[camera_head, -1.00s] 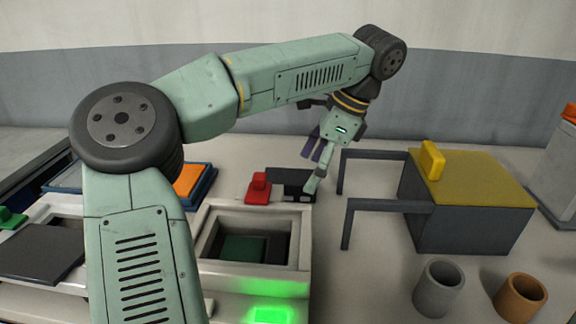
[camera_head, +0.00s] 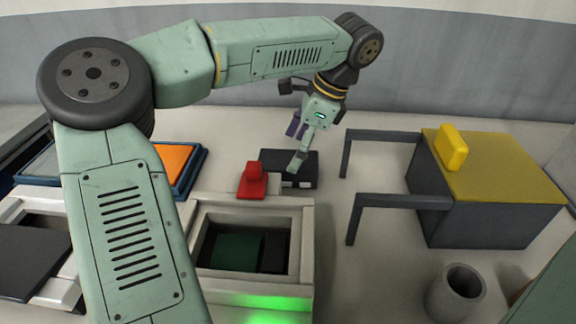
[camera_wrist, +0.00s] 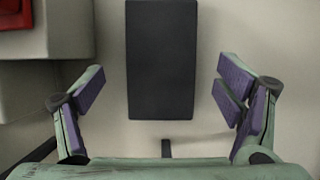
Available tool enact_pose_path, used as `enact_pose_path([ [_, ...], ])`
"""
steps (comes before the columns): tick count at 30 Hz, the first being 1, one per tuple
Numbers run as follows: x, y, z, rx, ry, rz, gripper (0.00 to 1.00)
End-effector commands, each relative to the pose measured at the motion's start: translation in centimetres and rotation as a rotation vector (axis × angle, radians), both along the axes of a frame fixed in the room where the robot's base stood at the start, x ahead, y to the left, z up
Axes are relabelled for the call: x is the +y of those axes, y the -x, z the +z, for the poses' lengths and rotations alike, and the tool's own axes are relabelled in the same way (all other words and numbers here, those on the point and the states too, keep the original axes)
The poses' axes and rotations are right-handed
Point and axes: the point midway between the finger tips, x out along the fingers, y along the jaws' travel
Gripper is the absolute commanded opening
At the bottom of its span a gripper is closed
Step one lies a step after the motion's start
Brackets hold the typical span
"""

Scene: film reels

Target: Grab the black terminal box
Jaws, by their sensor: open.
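The black terminal box (camera_head: 303,178) lies on the pale surface behind the recessed machine, just right of the red block. In the wrist view a plain dark rectangular box (camera_wrist: 162,60) lies ahead of my gripper, lined up with the gap. My gripper (camera_head: 298,148) is at the box in the head view, with one finger covering part of it. In the wrist view my gripper (camera_wrist: 162,88) is open, purple-padded fingers on either side of the box's near part and apart from it. The height between fingers and box is hard to judge.
The red block (camera_head: 252,180) and the machine's pale rim (camera_head: 307,245) are close on the left and front. A dark frame (camera_head: 380,136) and a grey box with yellow top (camera_head: 510,180) stand right. A grey cup (camera_head: 457,292) is at front right.

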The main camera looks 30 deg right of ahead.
Motion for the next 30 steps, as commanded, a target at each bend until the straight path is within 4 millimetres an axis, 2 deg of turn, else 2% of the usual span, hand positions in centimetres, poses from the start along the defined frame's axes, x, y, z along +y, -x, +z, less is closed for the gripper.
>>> enact_pose_path([
  [9,1.1,-0.9,-4.0,0.002,-0.002,0.001,0.86],
  [18,1.3,-1.0,-4.7,0.001,-0.001,0.000,0.86],
  [30,1.2,-1.0,-4.6,0.001,-0.001,0.000,0.60],
])
